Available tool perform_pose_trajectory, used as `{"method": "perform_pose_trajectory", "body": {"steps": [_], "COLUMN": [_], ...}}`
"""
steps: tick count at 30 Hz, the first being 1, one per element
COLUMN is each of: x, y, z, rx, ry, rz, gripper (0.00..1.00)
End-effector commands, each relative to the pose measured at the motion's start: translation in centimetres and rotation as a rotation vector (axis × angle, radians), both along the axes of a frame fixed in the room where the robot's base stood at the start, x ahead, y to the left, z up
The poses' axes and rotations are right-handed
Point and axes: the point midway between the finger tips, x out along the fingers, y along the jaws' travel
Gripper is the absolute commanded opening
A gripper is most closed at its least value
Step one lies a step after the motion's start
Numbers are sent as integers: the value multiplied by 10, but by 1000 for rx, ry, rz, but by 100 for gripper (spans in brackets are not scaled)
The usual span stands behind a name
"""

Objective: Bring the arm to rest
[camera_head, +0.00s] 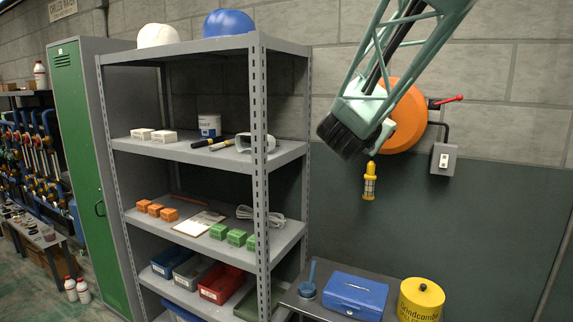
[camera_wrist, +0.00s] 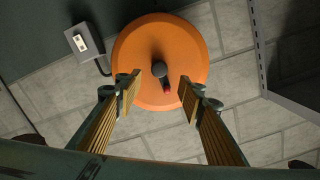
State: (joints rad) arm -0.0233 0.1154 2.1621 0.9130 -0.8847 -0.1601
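My gripper (camera_wrist: 158,92) shows in the wrist view with its two ribbed fingers spread apart and nothing between them. The distance from fingertips to reel is hard to tell, but no contact is visible. In the head view my green lattice arm reaches down from the top right, in front of the reel (camera_head: 405,118) and partly hiding it.
A grey shelf unit (camera_head: 262,140) with boxes, goggles and helmets stands left of my arm. A yellow lamp (camera_head: 369,182) hangs below it. A switch box (camera_head: 443,159) is on the wall at right. A blue box (camera_head: 355,292) and yellow drum (camera_head: 421,299) stand below.

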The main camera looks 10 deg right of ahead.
Motion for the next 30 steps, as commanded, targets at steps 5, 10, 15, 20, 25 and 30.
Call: {"method": "perform_pose_trajectory", "body": {"steps": [5,10,15,20,25,30], "x": [-2,-7,-20,-39,-67,-103], "y": [8,30,63,96,129,158], "z": [1,0,-3,-11,-23,-39], "rx": [8,21,35,47,53,53], "ry": [11,44,101,167,248,337], "rz": [32,111,224,334,443,541], "gripper": [36,36,36,36,36,36]}}
